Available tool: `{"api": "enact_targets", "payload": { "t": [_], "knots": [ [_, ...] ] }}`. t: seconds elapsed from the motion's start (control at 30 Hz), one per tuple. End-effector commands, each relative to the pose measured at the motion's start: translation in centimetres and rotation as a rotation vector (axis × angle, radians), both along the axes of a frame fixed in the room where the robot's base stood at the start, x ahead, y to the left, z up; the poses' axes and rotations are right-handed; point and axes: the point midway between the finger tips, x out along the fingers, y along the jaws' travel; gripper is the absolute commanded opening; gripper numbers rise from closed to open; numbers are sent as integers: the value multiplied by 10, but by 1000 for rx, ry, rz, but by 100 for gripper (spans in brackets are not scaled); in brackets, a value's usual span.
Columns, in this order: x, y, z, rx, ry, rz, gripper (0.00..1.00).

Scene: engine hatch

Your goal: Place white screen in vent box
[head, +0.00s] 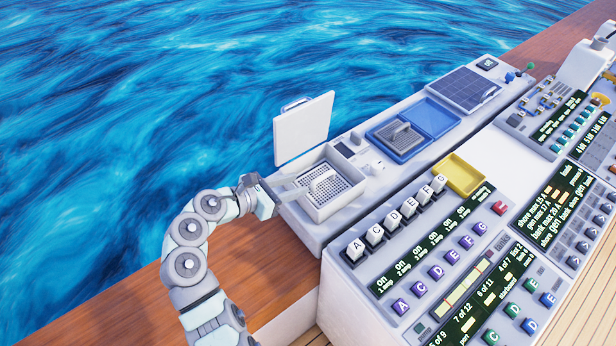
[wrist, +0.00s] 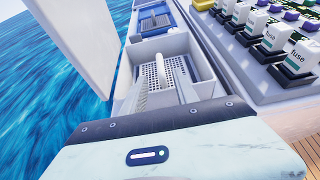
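The vent box (head: 313,208) is a white open-topped box, and its white lid (head: 303,128) stands raised at its back-left side. A pale perforated screen with an upright white loop handle, the white screen (head: 340,189), lies inside the box; it also shows in the wrist view (wrist: 151,76). Whether it sits fully flat is hard to tell. My gripper (head: 300,190) is at the box's left end, reaching in over the rim. In the wrist view its two fingers (wrist: 161,95) are apart, with the handle beyond and between them. I see no contact with the handle.
A blue two-part tray (head: 433,117) behind the box holds a grey screen with a handle (head: 398,134). A dark solar panel (head: 464,88) lies further back. A row of white fuses (head: 396,221) and a yellow tray (head: 463,172) stand to the right. Water lies left.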

Motion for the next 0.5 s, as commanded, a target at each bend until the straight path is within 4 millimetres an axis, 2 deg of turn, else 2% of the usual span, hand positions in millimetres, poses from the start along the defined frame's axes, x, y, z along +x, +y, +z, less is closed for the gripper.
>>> {"api": "enact_targets", "payload": {
  "t": [0.2, 0.5],
  "knots": [
    [-14, 17, 11, -1, -4, 2, 36],
    [-16, 19, 11, 0, -3, 1, 36]
  ]
}}
